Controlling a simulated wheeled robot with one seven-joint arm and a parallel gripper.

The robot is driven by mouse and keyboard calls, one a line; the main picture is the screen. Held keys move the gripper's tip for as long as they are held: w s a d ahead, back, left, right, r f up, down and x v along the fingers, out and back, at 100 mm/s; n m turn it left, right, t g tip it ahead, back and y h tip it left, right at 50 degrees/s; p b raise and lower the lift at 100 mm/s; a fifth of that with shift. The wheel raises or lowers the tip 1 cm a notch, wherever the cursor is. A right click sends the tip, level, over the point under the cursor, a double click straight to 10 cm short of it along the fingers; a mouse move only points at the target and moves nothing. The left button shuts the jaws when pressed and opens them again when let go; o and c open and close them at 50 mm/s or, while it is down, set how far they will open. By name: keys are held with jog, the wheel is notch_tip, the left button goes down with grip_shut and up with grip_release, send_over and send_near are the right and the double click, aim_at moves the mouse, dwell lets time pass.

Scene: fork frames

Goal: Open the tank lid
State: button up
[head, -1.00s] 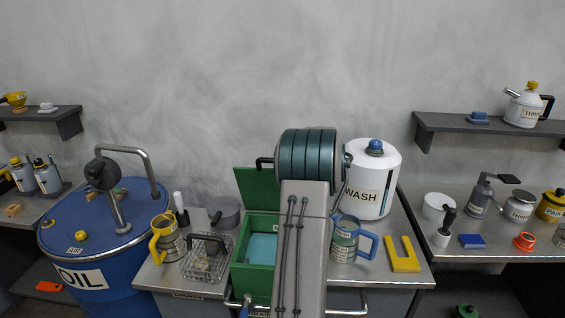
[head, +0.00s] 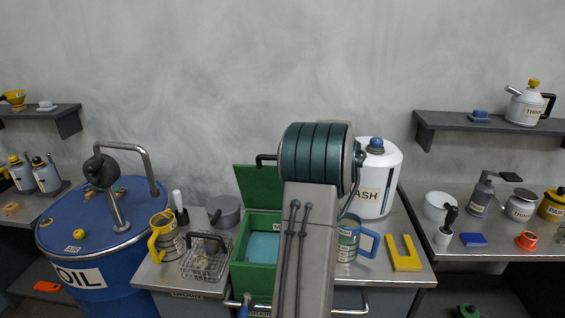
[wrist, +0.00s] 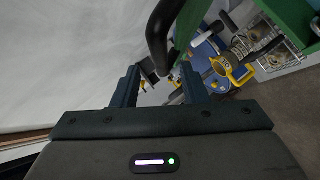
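The green tank (head: 238,280) stands on the middle bench, its inside showing a light blue surface (head: 263,246). Its green lid (head: 258,188) stands raised and tilted up at the back. A black bar handle (head: 265,159) shows at the lid's top edge, partly hidden by my arm. In the wrist view the black handle (wrist: 160,38) is just beyond and between my fingertips, with green edges (wrist: 290,18) at upper right. My gripper (wrist: 158,80) is open, its two dark fingers apart and nothing visibly held. In the head view my arm hides it.
A wire basket (head: 207,262), a yellow-handled jug (head: 165,238) and a grey pot (head: 223,211) stand left of the tank. A blue-handled mug (head: 347,240), a white wash container (head: 375,190) and a yellow U-shaped block (head: 404,254) stand right. A blue oil drum (head: 95,240) is at left.

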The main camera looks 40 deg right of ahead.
jog(key=b+v, duration=0.1)
jog(key=v, duration=0.7)
jog(key=shift+b, duration=0.35)
